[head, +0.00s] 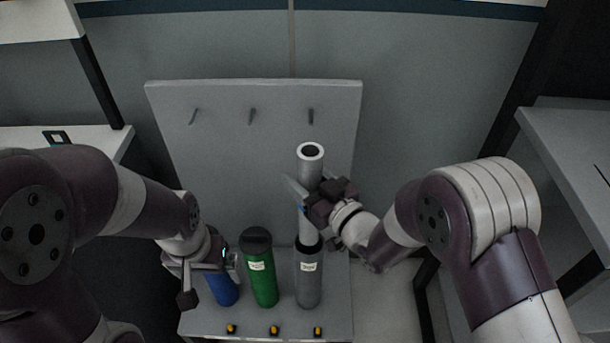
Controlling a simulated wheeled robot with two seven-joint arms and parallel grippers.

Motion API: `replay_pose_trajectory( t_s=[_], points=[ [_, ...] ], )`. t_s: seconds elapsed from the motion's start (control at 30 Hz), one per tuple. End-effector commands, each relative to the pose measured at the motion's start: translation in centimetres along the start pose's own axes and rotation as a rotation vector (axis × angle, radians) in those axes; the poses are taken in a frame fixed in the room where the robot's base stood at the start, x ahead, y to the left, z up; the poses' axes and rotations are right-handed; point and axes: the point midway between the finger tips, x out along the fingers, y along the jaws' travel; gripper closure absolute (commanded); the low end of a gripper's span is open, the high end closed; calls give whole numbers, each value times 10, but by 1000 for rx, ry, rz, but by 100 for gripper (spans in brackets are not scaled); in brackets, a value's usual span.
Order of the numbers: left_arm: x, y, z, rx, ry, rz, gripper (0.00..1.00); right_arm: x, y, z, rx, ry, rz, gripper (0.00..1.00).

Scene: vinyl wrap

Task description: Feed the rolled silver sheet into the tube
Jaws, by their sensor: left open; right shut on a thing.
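The rolled silver sheet (310,170) is a pale, hollow roll standing upright above the grey tube (309,285). My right gripper (317,200) is shut on the roll around its middle. The roll's lower end meets the dark mouth of the grey tube; how far inside it reaches is hidden. The grey tube has a white label and stands on the shelf at the right of the row. My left gripper (210,275) is open beside the blue tube (222,288), whose upper part it partly hides. I cannot tell whether they touch.
A green tube (262,277) with a dark cap stands between the blue and grey tubes. Several yellow-black pieces (274,330) line the shelf's front edge. A grey back panel (225,150) with pegs rises behind. Side tables (575,135) flank the stand.

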Motion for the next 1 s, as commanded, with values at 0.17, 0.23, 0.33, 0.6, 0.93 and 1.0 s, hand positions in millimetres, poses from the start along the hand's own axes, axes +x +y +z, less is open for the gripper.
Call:
replay_pose_trajectory(
  t_s=[0.17,0.23,0.33,0.6,0.93,1.0],
  points=[
    [1,0,0,0,0,0,0,-1,0,0,0,1,0,95],
    [1,0,0,0,0,0,0,-2,0,0,0,1,0,95],
    [1,0,0,0,0,0,0,-2,0,0,0,1,0,95],
    [3,0,0,0,0,0,0,-2,0,0,0,1,0,95],
    [5,0,1,0,0,0,0,-2,0,2,0,1,0,95],
    [8,0,1,0,0,0,0,-2,0,6,0,1,0,95]
  ],
)
